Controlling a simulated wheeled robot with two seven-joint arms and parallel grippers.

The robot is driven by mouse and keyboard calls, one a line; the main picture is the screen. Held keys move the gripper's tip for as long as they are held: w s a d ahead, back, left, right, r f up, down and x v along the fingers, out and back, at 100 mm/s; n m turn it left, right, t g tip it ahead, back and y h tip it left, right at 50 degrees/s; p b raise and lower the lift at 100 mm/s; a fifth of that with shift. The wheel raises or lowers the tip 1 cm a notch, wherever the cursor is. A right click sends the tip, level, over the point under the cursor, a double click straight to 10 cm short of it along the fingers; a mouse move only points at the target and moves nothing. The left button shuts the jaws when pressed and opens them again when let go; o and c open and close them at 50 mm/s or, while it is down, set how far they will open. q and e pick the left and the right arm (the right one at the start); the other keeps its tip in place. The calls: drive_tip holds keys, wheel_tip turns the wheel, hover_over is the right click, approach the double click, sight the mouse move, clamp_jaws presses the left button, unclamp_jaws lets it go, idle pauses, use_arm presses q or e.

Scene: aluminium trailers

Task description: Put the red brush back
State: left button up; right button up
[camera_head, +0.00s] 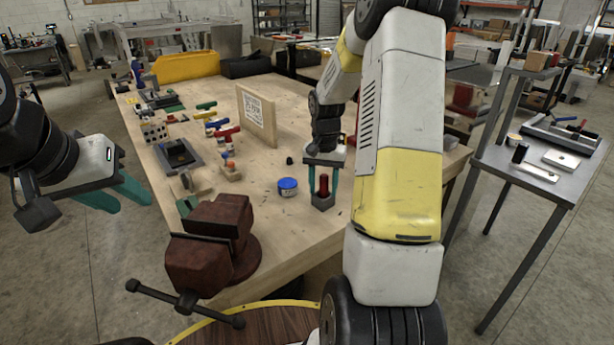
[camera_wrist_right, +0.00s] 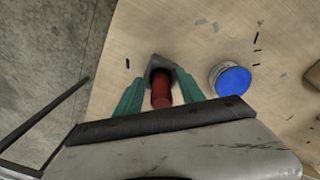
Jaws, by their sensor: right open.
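The red brush (camera_head: 324,184) stands upright on the bench, a red cylindrical handle above a dark grey block-like base (camera_head: 322,202). In the right wrist view the red handle (camera_wrist_right: 161,92) lies between the two teal fingers, with the grey base (camera_wrist_right: 161,66) beyond their tips. My right gripper (camera_head: 323,192) points down around the handle, fingers apart on either side of it; the jaws are open. My left gripper (camera_head: 130,205) hangs empty off the bench's left side, its teal fingers apart.
A blue-lidded can (camera_head: 287,187) stands just left of the brush, also in the wrist view (camera_wrist_right: 230,79). A rusty vise (camera_head: 212,250) sits at the near corner. An upright wooden board (camera_head: 257,115) and several coloured tools stand farther back. A grey side table (camera_head: 540,155) is at right.

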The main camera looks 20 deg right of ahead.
drive_tip(key=shift+r, duration=0.1)
wheel_tip(320, 180, up, 12)
drive_tip(key=shift+f, duration=0.1)
drive_tip(key=s+a+r+n+t+y, duration=0.1)
drive_tip(key=s+a+r+n+t, duration=0.2)
drive_tip(key=s, duration=0.8)
drive_tip(key=s+a+r+n+t+y, duration=0.1)
drive_tip(key=s+a+r+n+t, duration=0.2)
drive_tip(key=s+a+r, duration=0.4)
drive_tip(key=s+a, duration=0.2)
drive_tip(key=s, duration=0.2)
drive_tip(key=shift+s+a+n, duration=0.3)
drive_tip(key=shift+s, duration=0.05)
